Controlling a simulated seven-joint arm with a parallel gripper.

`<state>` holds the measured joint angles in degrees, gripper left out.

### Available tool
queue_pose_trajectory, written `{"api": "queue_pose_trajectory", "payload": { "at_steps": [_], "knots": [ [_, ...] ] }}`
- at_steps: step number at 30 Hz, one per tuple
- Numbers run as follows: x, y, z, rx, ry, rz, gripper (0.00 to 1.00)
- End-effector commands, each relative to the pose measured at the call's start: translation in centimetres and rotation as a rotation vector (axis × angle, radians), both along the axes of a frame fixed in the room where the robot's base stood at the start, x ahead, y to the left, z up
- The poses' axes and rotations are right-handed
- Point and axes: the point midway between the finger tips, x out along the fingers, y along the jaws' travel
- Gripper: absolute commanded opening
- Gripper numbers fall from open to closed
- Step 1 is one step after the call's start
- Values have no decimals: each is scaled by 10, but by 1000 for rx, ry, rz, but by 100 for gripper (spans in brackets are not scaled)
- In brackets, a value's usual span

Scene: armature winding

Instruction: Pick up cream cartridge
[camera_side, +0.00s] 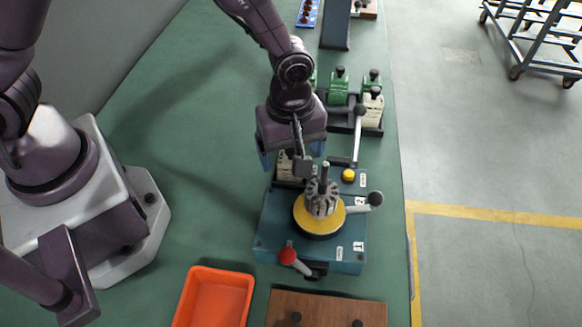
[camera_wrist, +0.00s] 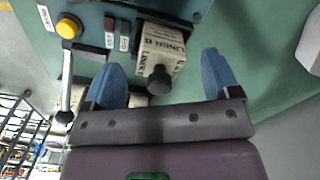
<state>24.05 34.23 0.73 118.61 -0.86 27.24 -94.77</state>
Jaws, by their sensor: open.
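A cream cartridge (camera_wrist: 163,48) with printed text and a dark knob stands in the teal winding machine (camera_side: 340,258); in the side view it shows partly (camera_side: 285,170), behind the machine's spindle. My gripper (camera_wrist: 161,66) is open, its two blue fingers on either side of the cartridge's knob, with gaps visible. In the side view my gripper (camera_side: 291,157) is low over the back left of the machine and hides part of the cartridge. Another cream cartridge (camera_side: 373,108) sits in the rack near several green cartridges (camera_side: 338,88).
The slotted armature (camera_side: 322,197) stands on a yellow disc, close to my gripper. An orange bin (camera_side: 212,297) is in front. The green table at left is clear.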

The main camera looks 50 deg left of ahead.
Motion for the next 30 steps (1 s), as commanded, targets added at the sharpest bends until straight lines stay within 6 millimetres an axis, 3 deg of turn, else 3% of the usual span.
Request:
{"api": "queue_pose_trajectory", "payload": {
  "at_steps": [3, 11, 17, 18, 26, 30],
  "knots": [
    [0, 0, -11, 0, 1, 0, 82],
    [0, 0, -13, -2, -2, 0, 80],
    [0, 0, -13, -2, -2, 0, 34],
    [0, 0, -13, -2, -2, 0, 32],
    [1, 0, -9, -1, -3, 0, 32],
    [1, -1, 9, -2, -7, 0, 32]
  ]
}}
